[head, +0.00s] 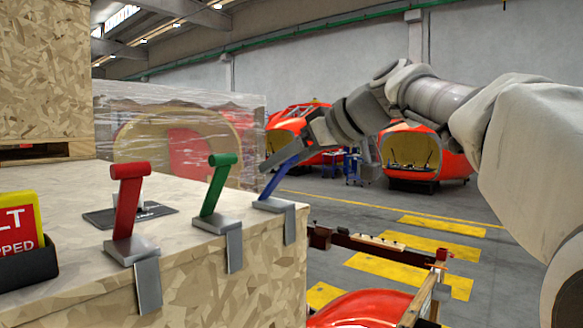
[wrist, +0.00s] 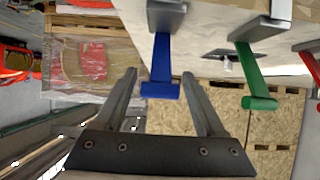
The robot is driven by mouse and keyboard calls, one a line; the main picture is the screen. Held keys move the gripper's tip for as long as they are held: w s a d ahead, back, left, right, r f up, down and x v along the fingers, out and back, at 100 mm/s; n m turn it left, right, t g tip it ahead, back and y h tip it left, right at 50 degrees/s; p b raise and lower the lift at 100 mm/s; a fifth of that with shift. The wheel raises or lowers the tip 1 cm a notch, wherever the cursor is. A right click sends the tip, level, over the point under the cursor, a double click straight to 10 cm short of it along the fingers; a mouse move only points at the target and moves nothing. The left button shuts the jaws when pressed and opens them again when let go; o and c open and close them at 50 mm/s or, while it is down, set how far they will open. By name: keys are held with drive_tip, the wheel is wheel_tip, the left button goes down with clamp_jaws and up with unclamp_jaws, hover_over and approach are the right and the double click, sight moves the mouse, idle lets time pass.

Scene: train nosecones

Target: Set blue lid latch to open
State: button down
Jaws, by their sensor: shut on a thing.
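The blue lid latch (head: 278,180) is the rightmost of three latches along the front edge of a wooden crate's lid (head: 75,190). Its handle leans up and to the right from a grey metal bracket, with its top hidden by my gripper (head: 280,158). In the wrist view the blue handle (wrist: 161,66) lies between the two fingers of my gripper (wrist: 160,76), its crossbar nearer the palm. My gripper is shut on the blue latch.
A green latch (head: 218,188) and a red latch (head: 127,203) stand raised to the left. A sign in a black holder (head: 22,262) sits at the lid's left. A plastic-wrapped crate (head: 180,135) is behind. Red nosecones (head: 415,150) stand farther back; open floor is to the right.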

drive_tip(key=shift+w+a+r, duration=0.15)
drive_tip(key=shift+a+r, duration=0.1)
drive_tip(key=shift+r, duration=0.2)
idle(0.5)
drive_tip(key=shift+c, duration=0.8)
unclamp_jaws()
drive_tip(key=shift+f, duration=0.1)
drive_tip(key=shift+d, duration=0.1)
drive_tip(key=shift+d, duration=0.2)
drive_tip(key=v, duration=1.7)
drive_tip(key=shift+b, duration=0.4)
drive_tip(key=shift+a, duration=0.1)
